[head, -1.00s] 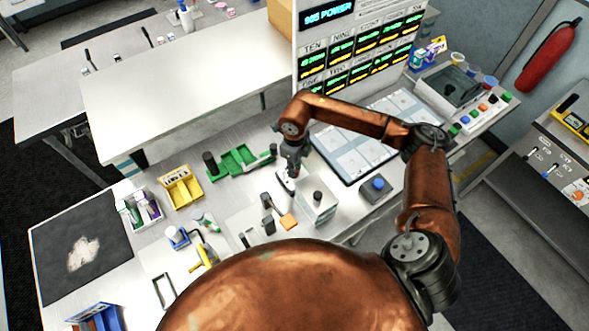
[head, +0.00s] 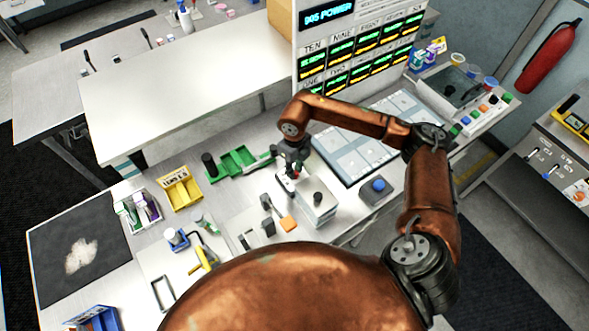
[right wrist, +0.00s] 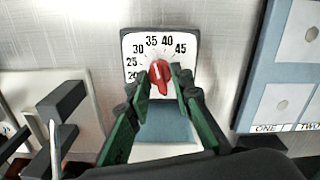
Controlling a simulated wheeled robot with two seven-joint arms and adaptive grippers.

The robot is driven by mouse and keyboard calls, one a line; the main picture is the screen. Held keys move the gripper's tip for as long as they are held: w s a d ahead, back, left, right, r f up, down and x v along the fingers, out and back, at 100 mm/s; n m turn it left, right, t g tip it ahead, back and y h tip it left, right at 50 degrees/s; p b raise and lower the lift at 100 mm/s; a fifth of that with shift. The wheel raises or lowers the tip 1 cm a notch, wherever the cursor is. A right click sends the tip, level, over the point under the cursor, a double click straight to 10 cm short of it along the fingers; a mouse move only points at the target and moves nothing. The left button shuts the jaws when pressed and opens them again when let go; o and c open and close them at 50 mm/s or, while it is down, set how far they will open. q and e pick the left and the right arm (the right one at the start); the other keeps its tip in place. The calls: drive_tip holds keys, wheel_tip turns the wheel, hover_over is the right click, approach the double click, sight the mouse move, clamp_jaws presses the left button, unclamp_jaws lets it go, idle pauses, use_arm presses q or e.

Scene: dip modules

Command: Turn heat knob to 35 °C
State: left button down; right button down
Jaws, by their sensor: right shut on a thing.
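The heat knob is red (right wrist: 159,77) and sits on a white dial plate (right wrist: 130,45) marked from 20 to 45 in the right wrist view. The 35 and 40 marks are above the knob, 30 and 25 to its left, and 45 to its upper right. My right gripper (right wrist: 158,82) has its two green fingers closed on either side of the knob. In the head view my right gripper (head: 293,168) is over the dial unit, with a speck of the red knob (head: 295,176) showing. The knob's exact pointer reading is hard to tell. My left gripper is not in view.
A white box with a black knob (head: 318,207) stands close to the right. A blue button box (head: 377,188) is farther right. A pale panel board (head: 350,150) lies behind. A green tray (head: 237,162) and yellow bin (head: 181,188) stand to the left.

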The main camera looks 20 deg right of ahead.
drive_tip(key=c, duration=1.7)
unclamp_jaws()
drive_tip(key=shift+r, duration=0.15)
wheel_tip(320, 180, up, 12)
drive_tip(key=shift+f, duration=0.1)
